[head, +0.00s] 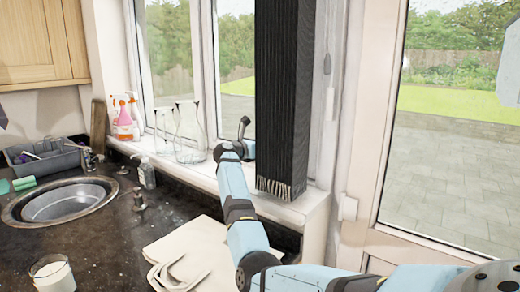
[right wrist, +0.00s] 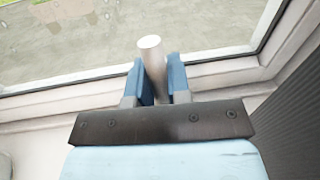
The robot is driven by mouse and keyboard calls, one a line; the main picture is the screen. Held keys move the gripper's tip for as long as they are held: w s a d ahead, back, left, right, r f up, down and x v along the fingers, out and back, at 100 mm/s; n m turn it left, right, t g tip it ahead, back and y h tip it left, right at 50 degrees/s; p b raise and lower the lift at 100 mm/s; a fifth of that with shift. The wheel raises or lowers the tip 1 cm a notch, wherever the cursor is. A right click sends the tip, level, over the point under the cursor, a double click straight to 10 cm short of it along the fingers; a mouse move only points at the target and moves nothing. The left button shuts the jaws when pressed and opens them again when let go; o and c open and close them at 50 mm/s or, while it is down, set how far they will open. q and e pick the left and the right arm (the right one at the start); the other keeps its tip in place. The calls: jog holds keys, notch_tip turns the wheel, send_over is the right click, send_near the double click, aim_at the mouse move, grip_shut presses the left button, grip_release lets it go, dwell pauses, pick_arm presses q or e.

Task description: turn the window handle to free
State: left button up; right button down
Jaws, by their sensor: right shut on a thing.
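The window handle (right wrist: 151,60) shows in the right wrist view as a pale grey, round-ended bar in front of the lower window frame. My right gripper (right wrist: 161,75) is shut on it, with one blue finger on each side. In the head view my right arm reaches in from the lower right, and its gripper (head: 240,140) is at the window just above the sill. The handle's grip is hard to make out there, and its exact angle cannot be told. The window (head: 236,70) looks closed. My left gripper is not in view.
A dark hanging blind (head: 276,100) is close to the right of my gripper. Glass vessels (head: 188,135) and spray bottles (head: 124,118) stand on the sill to the left. A cloth bag (head: 205,250) lies on the dark counter below, beside a round sink (head: 65,203).

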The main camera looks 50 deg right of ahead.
jog(key=shift+s+f, duration=0.2)
jog(key=shift+r+m, duration=0.15)
jog(key=shift+m, duration=0.15)
jog(key=c, duration=1.1)
grip_release()
jog(key=shift+o, duration=0.2)
pick_arm(q)
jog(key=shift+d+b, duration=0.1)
jog(key=shift+b, duration=0.3)
pick_arm(e)
jog(key=a, duration=1.3)
jog(key=shift+w+a+r, duration=0.15)
jog(key=shift+w+a, duration=0.05)
jog(key=shift+a, duration=0.2)
